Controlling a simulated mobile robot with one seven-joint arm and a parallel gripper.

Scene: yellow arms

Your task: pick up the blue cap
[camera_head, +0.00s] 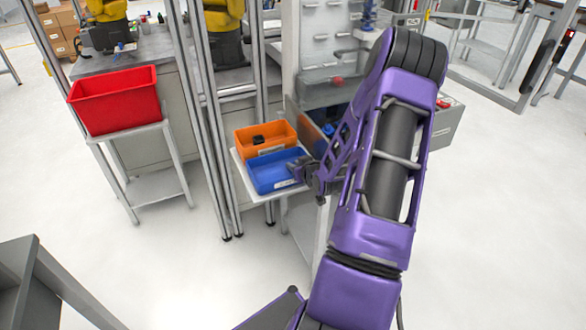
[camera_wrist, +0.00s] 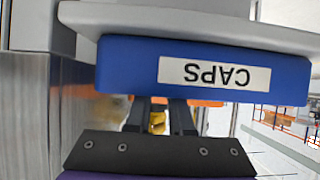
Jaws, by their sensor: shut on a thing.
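The blue bin (camera_head: 272,170) stands on a small table left of my arm in the head view. In the wrist view the same blue bin (camera_wrist: 120,62) fills the top, with an upside-down CAPS label on its wall. My gripper (camera_head: 298,172) is at the bin's right side; it also shows low in the wrist view (camera_wrist: 160,108). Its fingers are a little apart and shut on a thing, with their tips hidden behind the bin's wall. No blue cap is visible; the wall hides what is between the tips.
An orange bin (camera_head: 262,138) with a dark item inside stands directly behind the blue bin. A red bin (camera_head: 115,98) sits on a separate stand (camera_head: 148,165) at left. Metal posts (camera_head: 222,150) rise just left of the table. The floor (camera_head: 490,220) at right is clear.

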